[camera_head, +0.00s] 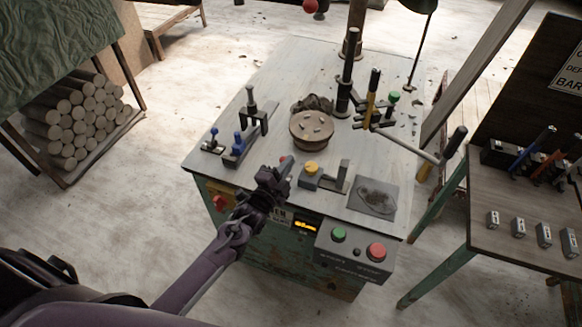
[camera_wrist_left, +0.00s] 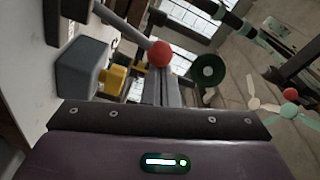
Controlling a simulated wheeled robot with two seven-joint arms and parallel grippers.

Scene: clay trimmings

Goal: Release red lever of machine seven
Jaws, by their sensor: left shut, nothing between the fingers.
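The workbench machine (camera_head: 265,95) has a grey top and a worn green base. A sign on its front is partly hidden by my left arm; I cannot read a number seven. My left gripper (camera_head: 284,170) is shut and empty over the front edge. A small red knob (camera_head: 284,158) shows just behind its tips, mostly hidden. In the left wrist view a red ball knob (camera_wrist_left: 160,53) on a grey rod stands near the shut fingers (camera_wrist_left: 165,90); I cannot tell if they touch. My right gripper is not in view.
A yellow knob on a grey block (camera_head: 312,169) is just right of the gripper. A control box (camera_head: 355,252) with green and red buttons hangs on the front. Blue-handled clamps (camera_head: 235,148) stand left. A side table (camera_head: 520,215) with levers is at the right.

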